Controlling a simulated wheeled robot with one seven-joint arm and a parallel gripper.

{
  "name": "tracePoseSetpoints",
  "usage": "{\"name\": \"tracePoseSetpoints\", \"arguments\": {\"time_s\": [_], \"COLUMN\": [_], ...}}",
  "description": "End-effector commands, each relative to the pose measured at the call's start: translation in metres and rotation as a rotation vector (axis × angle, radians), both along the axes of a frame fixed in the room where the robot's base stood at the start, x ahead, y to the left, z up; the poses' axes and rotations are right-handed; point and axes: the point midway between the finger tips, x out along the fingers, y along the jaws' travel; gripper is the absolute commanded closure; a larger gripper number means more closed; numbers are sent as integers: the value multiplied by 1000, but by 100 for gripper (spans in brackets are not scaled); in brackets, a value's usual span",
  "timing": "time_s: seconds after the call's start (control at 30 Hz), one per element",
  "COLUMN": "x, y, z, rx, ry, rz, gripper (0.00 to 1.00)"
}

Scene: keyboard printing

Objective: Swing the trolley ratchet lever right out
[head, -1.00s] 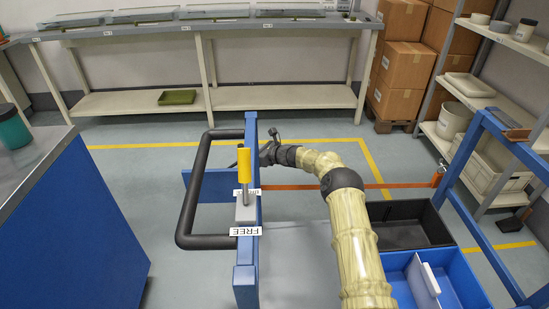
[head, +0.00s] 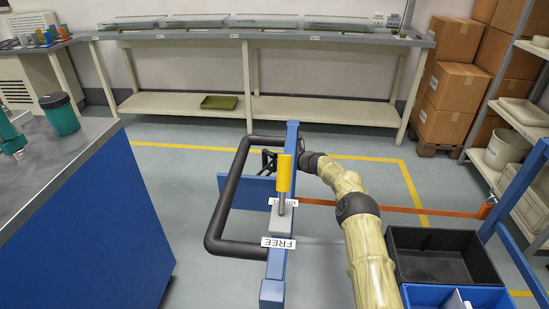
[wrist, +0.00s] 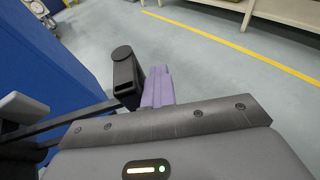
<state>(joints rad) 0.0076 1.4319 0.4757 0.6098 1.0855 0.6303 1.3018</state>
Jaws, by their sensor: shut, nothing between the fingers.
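The trolley shows a blue post (head: 276,262), a black tubular handle (head: 216,215) and an orange strap (head: 395,209) running right from the post. My gripper (head: 268,160) is at the far side of the post, largely hidden by it. In the wrist view its purple fingertips (wrist: 158,87) are together and empty. A black, round-capped part (wrist: 125,70), apparently the ratchet lever, stands close to the left of the fingertips. I cannot tell whether they touch. A yellow-gripped lever (head: 284,175) stands upright beside a FREE label (head: 278,242).
A blue cabinet with a grey top (head: 90,150) stands left. A black bin (head: 440,258) and a blue bin lie right, beside a blue frame. A long bench (head: 200,104) is at the back. Floor between bench and trolley is clear.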

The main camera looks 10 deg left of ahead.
Motion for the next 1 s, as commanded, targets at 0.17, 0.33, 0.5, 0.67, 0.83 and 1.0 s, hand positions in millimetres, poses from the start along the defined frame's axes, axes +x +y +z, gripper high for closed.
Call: {"name": "tracePoseSetpoints", "arguments": {"time_s": [0.17,0.33,0.5,0.67,0.83,1.0], "x": [-3,-3,0,5,9,13], "y": [6,0,-22,-53,-86,-115], "z": [-2,-3,-3,6,16,23], "rx": [3,2,1,1,0,0], "ry": [6,6,3,1,1,0], "rz": [13,13,10,7,6,4], "gripper": [100,100,100,100,100,100]}}
